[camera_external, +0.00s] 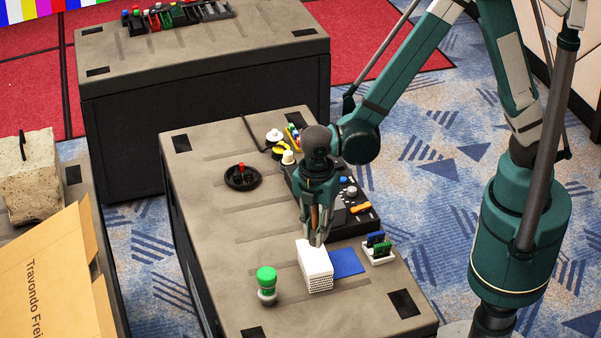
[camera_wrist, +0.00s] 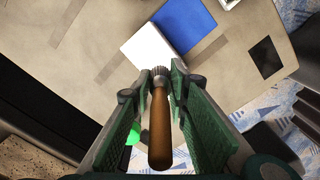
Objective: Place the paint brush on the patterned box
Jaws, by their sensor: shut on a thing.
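The paint brush (camera_wrist: 159,125) has a brown wooden handle and a dark ridged end; it lies between the green fingers of my gripper (camera_wrist: 160,80), which is shut on it. In the external view only an orange-brown sliver of the brush (camera_external: 314,218) shows between the fingers. The patterned box (camera_external: 315,272) is white with a dotted front side and stands on the grey case. It also shows in the wrist view (camera_wrist: 150,48). My gripper (camera_external: 317,238) points down over the box's back edge; I cannot tell whether the brush touches the box.
A blue flat sheet (camera_external: 347,263) lies right of the box. A green-topped knob (camera_external: 267,284) stands front left. A small connector block (camera_external: 379,247) is at right, a dark control panel (camera_external: 355,205) behind. A black dish with a red stick (camera_external: 242,176) is back left.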

